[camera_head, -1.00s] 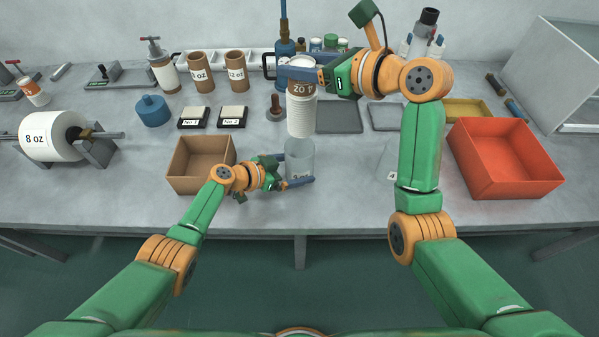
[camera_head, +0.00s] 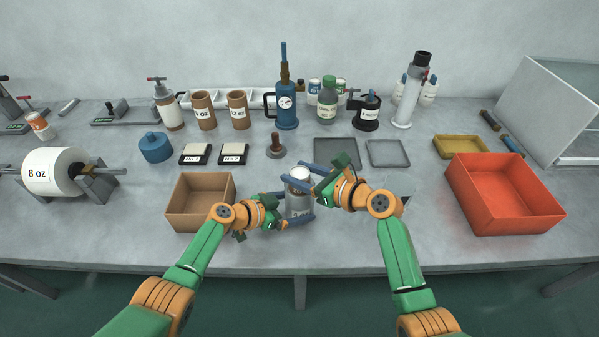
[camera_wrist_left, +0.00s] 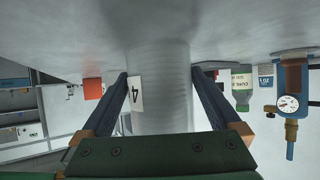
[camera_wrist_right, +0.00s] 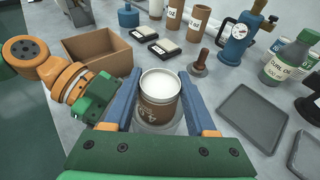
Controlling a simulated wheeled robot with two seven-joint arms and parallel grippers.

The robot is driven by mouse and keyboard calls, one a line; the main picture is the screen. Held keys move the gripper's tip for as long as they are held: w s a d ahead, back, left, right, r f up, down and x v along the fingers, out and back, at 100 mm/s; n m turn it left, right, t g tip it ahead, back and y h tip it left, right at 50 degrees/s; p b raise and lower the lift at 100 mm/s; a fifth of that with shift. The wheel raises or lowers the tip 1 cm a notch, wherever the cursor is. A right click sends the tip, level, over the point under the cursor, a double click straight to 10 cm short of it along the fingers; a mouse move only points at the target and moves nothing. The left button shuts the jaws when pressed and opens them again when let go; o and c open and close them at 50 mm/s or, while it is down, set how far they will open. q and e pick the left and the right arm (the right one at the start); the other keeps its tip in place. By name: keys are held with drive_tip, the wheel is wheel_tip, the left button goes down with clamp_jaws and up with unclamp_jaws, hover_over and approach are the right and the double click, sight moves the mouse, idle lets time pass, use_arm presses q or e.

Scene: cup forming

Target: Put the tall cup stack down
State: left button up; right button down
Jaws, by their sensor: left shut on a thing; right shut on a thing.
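The tall cup stack (camera_head: 299,174) stands upright in the head view, mostly down inside a clear sleeve (camera_head: 297,210). Its white, round top and brown labelled upper part show in the right wrist view (camera_wrist_right: 160,84). My right gripper (camera_head: 305,182) is shut on the upper part of the stack, a finger on each side. My left gripper (camera_head: 287,208) is shut around the sleeve, lower down. The left wrist view shows the ribbed stack (camera_wrist_left: 160,85) between its fingers. The stack's lower end is hidden in the head view.
A cardboard box (camera_head: 172,214) stands left of the sleeve, close to my left arm. A red bin (camera_head: 505,205) is on the right. Grey trays (camera_head: 338,152), a wooden-handled stamp (camera_head: 276,146) and a blue gauge pump (camera_head: 287,108) lie behind.

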drive_tip(key=shift+f, duration=0.1)
drive_tip(key=shift+c, duration=1)
unclamp_jaws()
drive_tip(key=v, duration=1.2)
use_arm(q)
drive_tip(key=o, duration=1.1)
